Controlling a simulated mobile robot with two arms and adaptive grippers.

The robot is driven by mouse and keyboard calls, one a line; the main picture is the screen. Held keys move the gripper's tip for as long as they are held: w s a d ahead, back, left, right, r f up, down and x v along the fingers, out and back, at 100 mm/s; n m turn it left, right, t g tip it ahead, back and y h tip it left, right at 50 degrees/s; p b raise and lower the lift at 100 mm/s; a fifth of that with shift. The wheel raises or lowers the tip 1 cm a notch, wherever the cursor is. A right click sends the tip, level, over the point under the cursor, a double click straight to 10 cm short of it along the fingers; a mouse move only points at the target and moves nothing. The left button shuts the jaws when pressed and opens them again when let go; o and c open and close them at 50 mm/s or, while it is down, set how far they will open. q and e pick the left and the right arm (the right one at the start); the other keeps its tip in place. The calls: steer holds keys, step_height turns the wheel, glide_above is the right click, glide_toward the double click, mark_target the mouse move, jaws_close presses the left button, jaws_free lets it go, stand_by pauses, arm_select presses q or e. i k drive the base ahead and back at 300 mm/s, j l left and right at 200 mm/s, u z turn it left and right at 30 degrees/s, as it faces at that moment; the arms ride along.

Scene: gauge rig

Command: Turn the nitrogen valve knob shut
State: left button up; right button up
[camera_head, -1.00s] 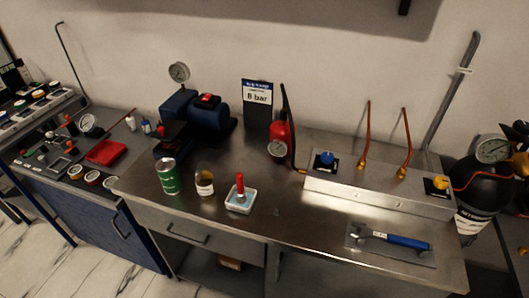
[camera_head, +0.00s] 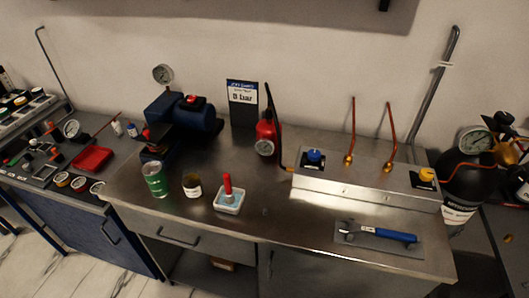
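A long metal block (camera_head: 330,187) on the steel bench carries a blue knob (camera_head: 315,155) on its left and a yellow knob (camera_head: 426,175) on its right, each on a small dark plate. The plates' lettering is too small to read, so I cannot tell which knob is the nitrogen valve. A black cylinder (camera_head: 460,181) with a white label that seems to read nitrogen stands right of the bench. A dial gauge (camera_head: 475,140) sits at its top. Neither of my grippers shows in the head view.
Two copper tubes (camera_head: 351,130) rise from the block.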

mark_target(504, 117)
steer(key=z, duration=1.5)
